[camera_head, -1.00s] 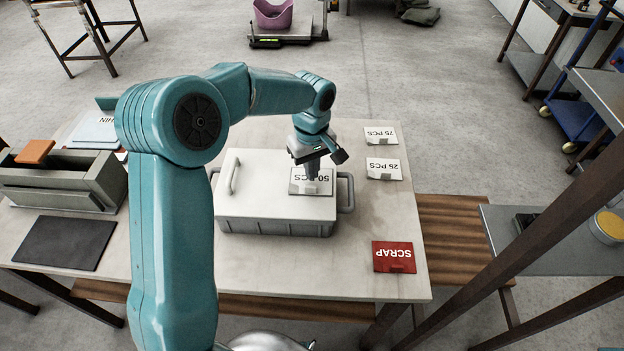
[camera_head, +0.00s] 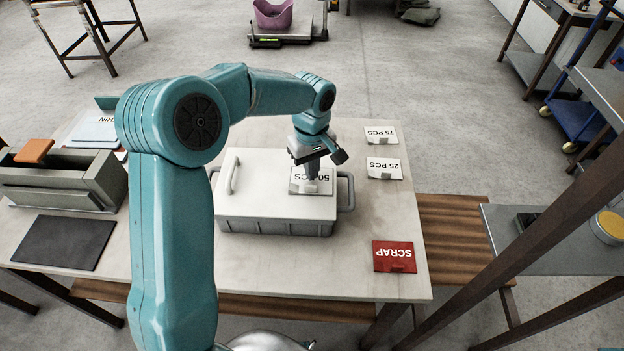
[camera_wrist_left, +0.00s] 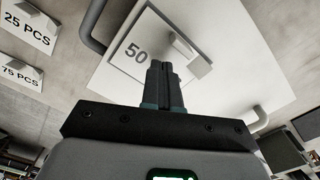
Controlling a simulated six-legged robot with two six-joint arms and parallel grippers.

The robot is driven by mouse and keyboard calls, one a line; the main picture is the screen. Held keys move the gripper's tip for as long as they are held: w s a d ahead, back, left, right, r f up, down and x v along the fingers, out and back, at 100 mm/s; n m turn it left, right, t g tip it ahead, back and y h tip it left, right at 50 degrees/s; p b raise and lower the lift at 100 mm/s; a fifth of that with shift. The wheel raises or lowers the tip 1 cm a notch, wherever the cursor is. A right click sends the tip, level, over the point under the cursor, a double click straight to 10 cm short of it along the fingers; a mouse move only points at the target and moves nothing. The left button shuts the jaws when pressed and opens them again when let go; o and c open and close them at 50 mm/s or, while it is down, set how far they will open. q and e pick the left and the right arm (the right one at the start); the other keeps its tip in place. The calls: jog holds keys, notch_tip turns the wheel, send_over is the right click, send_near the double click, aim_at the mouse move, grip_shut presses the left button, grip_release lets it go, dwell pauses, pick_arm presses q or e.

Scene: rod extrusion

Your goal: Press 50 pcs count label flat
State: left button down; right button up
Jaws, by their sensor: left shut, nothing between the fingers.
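The 50 PCS label (camera_head: 311,186) lies on the right part of the white lid of a grey bin (camera_head: 262,200). In the left wrist view the label (camera_wrist_left: 135,52) shows its "50", with the rest of its print behind the fingers. A small tab (camera_wrist_left: 200,66) stands on the label. My left gripper (camera_head: 313,176) is shut and empty, pointing down with its fingertips over the label. In the left wrist view the shut fingers (camera_wrist_left: 164,72) overlap the label; I cannot tell whether they touch it. My right gripper is not in view.
The 75 PCS (camera_head: 381,136) and 25 PCS (camera_head: 384,169) labels lie right of the bin, with a red SCRAP label (camera_head: 394,257) nearer the front. A dark mat (camera_head: 64,243) and grey box (camera_head: 62,184) are at left. The bin's handles stick out.

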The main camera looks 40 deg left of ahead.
pick_arm(q)
jog(key=shift+f+b, duration=0.5)
jog(key=shift+f, duration=0.2)
jog(key=shift+s+f, duration=0.1)
jog(key=shift+f, duration=0.05)
dwell(0.9)
jog(key=shift+r+p, duration=0.6)
jog(key=shift+r, duration=0.25)
notch_tip(320, 180, up, 2)
jog(key=shift+r+p, duration=0.25)
jog(key=shift+p, duration=0.6)
notch_tip(320, 180, up, 2)
jog(key=shift+r+p, duration=0.1)
jog(key=shift+p, duration=0.7)
jog(key=shift+r+p, duration=0.6)
jog(key=shift+r, duration=0.3)
